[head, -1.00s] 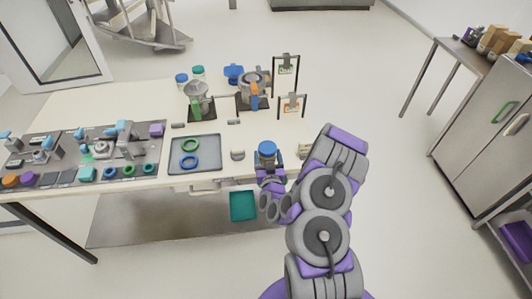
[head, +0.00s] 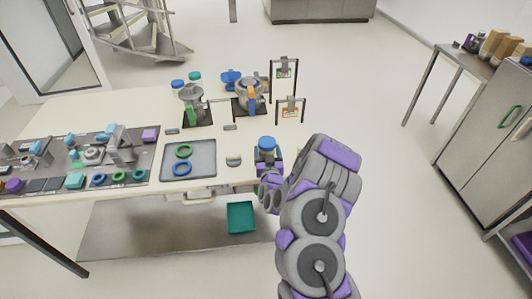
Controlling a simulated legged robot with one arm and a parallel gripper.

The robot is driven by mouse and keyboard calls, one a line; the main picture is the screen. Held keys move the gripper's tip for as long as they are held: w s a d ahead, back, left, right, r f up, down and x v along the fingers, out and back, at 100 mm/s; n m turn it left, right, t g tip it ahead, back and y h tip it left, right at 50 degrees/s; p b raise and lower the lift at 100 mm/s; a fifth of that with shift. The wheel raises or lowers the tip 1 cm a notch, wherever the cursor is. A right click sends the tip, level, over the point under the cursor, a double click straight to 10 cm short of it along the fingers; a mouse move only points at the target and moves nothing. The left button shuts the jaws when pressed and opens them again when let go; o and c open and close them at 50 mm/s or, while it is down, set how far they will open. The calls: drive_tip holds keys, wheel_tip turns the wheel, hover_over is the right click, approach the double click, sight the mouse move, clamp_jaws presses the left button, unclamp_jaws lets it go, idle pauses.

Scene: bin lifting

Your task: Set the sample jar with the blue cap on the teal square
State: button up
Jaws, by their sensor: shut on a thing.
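The jar with the blue cap (head: 267,142) is upright at the front right of the table in the head view. My gripper (head: 269,165) is shut on it; the fingers and the jar's lower part are partly hidden. I cannot tell whether the jar touches the table. A teal square-looking piece (head: 241,217) lies on the lower shelf, below and left of my gripper, with raised edges like a tray.
A grey tray (head: 205,147) with a green and a blue ring is left of the jar. A crowded grey panel (head: 140,160) fills the left.

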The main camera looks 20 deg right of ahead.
drive_tip(key=shift+w+d+f+b, duration=0.4)
drive_tip(key=shift+w+d+f, duration=0.15)
drive_tip(key=shift+w+f, duration=0.45)
drive_tip(key=shift+f, duration=0.05)
drive_tip(key=shift+a+r, duration=0.1)
drive_tip(key=shift+a, duration=0.5)
drive_tip(key=o, duration=1.3)
drive_tip(key=shift+c, duration=0.2)
drive_tip(key=o, duration=0.4)
drive_tip(key=shift+d, duration=0.5)
drive_tip(key=shift+a, duration=0.15)
